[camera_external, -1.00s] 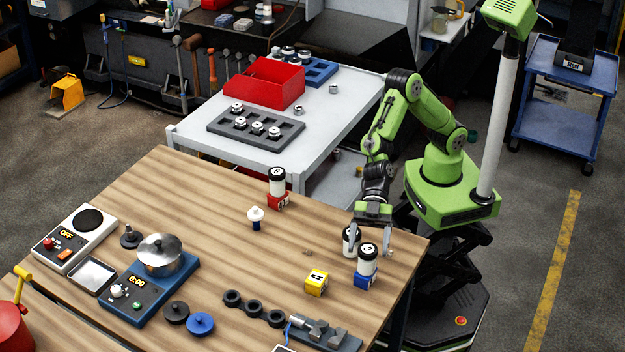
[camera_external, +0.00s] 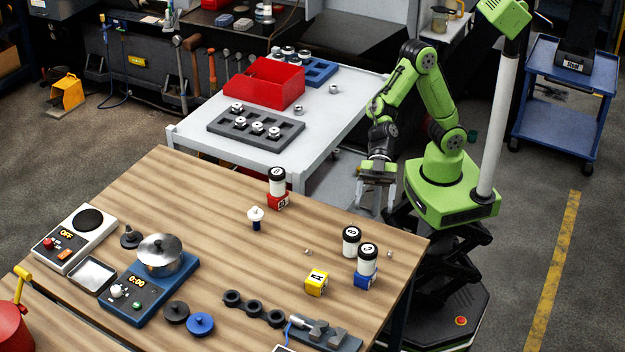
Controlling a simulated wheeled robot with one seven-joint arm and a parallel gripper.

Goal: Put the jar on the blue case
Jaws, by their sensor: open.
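The blue case (camera_external: 364,283) is a small block near the table's right edge. A white jar with a black lid (camera_external: 367,262) stands upright on it. A second, similar jar (camera_external: 351,242) stands upright on the wooden table just left of and behind it. A third similar jar (camera_external: 277,180) stands on a red case (camera_external: 278,202) farther back. My gripper (camera_external: 375,211) is open and empty, pointing down above and behind the second jar, apart from the jars.
A yellow case (camera_external: 316,283) with nothing on it sits left of the blue case. A vise-like fixture (camera_external: 325,334) lies at the front. The table (camera_external: 210,215) is clear at centre-left.

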